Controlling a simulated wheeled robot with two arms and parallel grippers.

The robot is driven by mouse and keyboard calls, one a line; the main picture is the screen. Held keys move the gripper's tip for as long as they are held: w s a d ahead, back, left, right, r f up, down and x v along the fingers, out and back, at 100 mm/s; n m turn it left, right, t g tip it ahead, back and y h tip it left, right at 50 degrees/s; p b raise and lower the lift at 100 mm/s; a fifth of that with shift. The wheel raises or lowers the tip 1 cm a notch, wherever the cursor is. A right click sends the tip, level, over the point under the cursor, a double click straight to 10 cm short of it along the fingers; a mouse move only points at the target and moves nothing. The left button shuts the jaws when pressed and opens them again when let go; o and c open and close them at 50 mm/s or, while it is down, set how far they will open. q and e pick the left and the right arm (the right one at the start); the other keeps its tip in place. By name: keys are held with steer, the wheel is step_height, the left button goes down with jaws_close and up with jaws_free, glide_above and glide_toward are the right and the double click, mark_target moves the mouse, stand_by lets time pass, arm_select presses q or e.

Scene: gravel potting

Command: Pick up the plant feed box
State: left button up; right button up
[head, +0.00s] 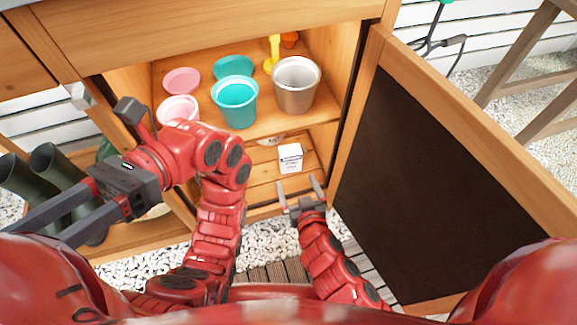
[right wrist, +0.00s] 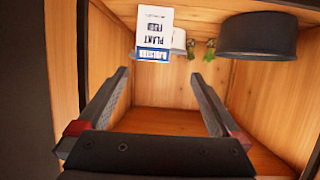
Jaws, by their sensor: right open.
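The plant feed box (head: 290,158) is a small white carton with blue print, standing on the lower level of the open cabinet. In the right wrist view the box (right wrist: 153,33) shows upside down at the top, beyond the fingertips. My right gripper (head: 299,181) is open and empty just in front of the box, with its fingers pointing toward it; it also shows in the right wrist view (right wrist: 159,75). The fingers do not touch the box. My left gripper (head: 30,230) is at the left, its fingers apart and pointing left, away from the cabinet, with nothing seen between them.
The shelf above holds a teal pot (head: 235,101), a metal pot (head: 297,85) and a pink pot (head: 178,109). A dark round pot (right wrist: 258,36) stands beside the box in the wrist view. The open door (head: 440,180) bounds the right side. Boots (head: 52,172) stand at left.

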steer(key=f, duration=0.2)
steer(key=p, duration=0.1)
glide_toward(291, 162)
steer(key=shift+w+a+f+h, duration=0.15)
steer(key=shift+w+a, duration=0.1)
steer(key=shift+w, duration=0.35)
steer(key=shift+w+a+f+h, duration=0.15)
steer(key=shift+w+a, duration=0.15)
steer(key=shift+w, duration=0.3)
steer(key=x, duration=0.6)
steer(key=shift+f, duration=0.15)
steer(key=shift+w+a+f, duration=0.2)
steer(key=shift+w+f, duration=0.05)
steer(key=shift+w, duration=0.3)
steer(key=shift+w+f, duration=0.15)
steer(key=shift+w, duration=0.35)
steer(key=x, duration=0.3)
steer(key=shift+w, duration=0.2)
steer(key=shift+w+f, duration=0.2)
steer(key=shift+w, duration=0.25)
steer(key=c, duration=1.4)
arm_select(q)
steer(key=w+d+n+g, duration=0.1)
steer(key=g, duration=0.1)
steer(key=w+d+g+h, duration=0.1)
steer(key=w, duration=0.1)
steer(key=shift+w+d+f+n+g+h, duration=0.15)
steer(key=shift+w+d+n+g+h, duration=0.15)
steer(key=shift+d+n+g, duration=0.1)
